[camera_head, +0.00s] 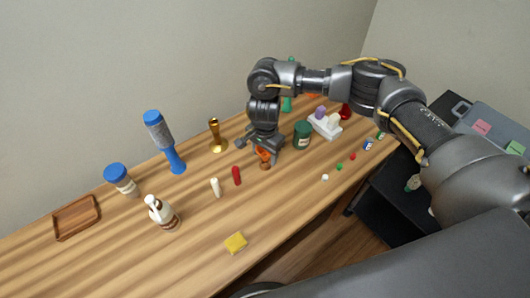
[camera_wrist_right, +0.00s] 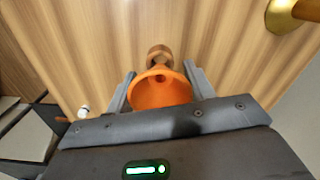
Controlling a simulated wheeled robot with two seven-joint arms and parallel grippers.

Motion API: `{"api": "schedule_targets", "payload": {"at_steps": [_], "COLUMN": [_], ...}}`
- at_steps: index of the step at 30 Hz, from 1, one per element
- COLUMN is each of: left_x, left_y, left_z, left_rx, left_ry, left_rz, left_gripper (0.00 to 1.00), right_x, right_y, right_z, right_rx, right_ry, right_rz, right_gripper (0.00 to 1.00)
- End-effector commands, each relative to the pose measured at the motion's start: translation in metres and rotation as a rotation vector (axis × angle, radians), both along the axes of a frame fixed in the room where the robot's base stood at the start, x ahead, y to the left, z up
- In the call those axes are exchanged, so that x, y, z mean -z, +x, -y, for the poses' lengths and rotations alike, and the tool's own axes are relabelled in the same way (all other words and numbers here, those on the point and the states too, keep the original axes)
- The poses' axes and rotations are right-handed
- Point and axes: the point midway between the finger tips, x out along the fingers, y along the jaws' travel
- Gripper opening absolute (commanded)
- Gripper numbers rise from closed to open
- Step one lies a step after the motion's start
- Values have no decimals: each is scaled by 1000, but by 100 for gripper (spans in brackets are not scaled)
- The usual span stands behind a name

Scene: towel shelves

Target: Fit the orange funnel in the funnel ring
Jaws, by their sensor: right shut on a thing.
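The orange funnel (camera_head: 262,154) is between the fingers of my right gripper (camera_head: 263,149), which is shut on it. In the right wrist view the funnel (camera_wrist_right: 160,92) shows its wide mouth and dark centre hole, with a finger of the gripper (camera_wrist_right: 161,88) at each side. A small brown wooden piece (camera_head: 265,166), probably the funnel ring, stands on the table right by the funnel. In the wrist view this piece (camera_wrist_right: 159,54) shows just beyond the funnel's rim. I cannot tell whether the spout is inside it. My left gripper is not in view.
A dark green jar (camera_head: 302,135) and a white block with coloured pieces (camera_head: 324,123) stand close right of the gripper. A brass goblet (camera_head: 217,137), red (camera_head: 237,176) and white (camera_head: 215,187) pieces stand left. The wooden table's front middle is mostly clear.

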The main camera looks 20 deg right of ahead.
Motion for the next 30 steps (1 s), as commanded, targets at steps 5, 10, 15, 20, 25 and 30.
{"api": "schedule_targets", "payload": {"at_steps": [5, 10, 15, 20, 25, 30], "left_x": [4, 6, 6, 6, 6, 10], "left_y": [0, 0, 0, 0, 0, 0], "left_z": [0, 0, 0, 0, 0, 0], "left_rx": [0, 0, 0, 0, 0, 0], "left_ry": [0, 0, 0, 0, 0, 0], "left_rz": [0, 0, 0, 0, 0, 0], "left_gripper": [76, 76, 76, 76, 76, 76], "right_x": [1, 1, 0, 0, 0, 1], "right_y": [0, 0, 0, 0, 0, 0], "right_z": [0, 0, 0, 0, 0, 0], "right_rx": [0, 1, 1, 0, 0, 0], "right_ry": [0, -1, -1, 0, 0, -1], "right_rz": [0, 1, 1, 0, 0, 1], "right_gripper": [32, 32, 32, 32, 32, 32]}}
